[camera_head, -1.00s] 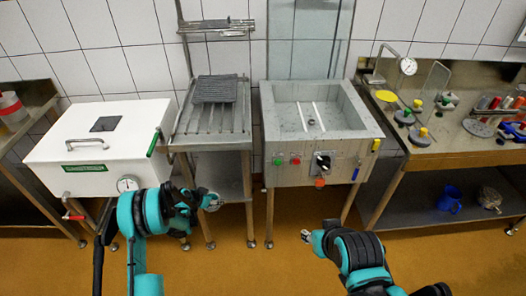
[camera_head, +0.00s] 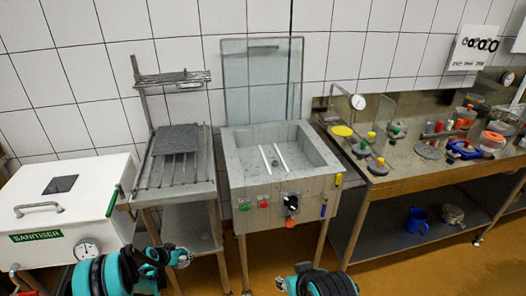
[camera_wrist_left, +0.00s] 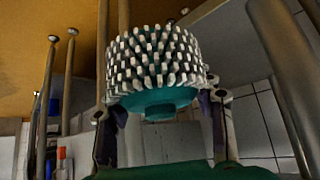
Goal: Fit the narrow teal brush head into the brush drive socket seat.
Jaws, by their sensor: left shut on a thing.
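A brush head (camera_wrist_left: 155,60) with a teal base and rows of whitish bristles fills the middle of the left wrist view. My left gripper (camera_wrist_left: 165,112) is shut on its teal base, one finger on each side. In the head view my left gripper (camera_head: 182,258) is low, in front of the rack stand and right of the sanitiser box; the brush is too small to make out well there. My right gripper (camera_head: 284,284) is at the bottom edge, below the washing basin; its fingers are too small to judge. A small fitting (camera_head: 275,163) shows between two white bars in the basin; I cannot tell whether it is the drive socket seat.
The grey basin (camera_head: 233,160) has buttons and a dark knob on its front. A white sanitiser box (camera_head: 100,190) stands left, with a wire rack (camera_head: 200,178) between them. A steel bench (camera_head: 400,175) at right carries a gauge and several coloured parts. Floor is open in front.

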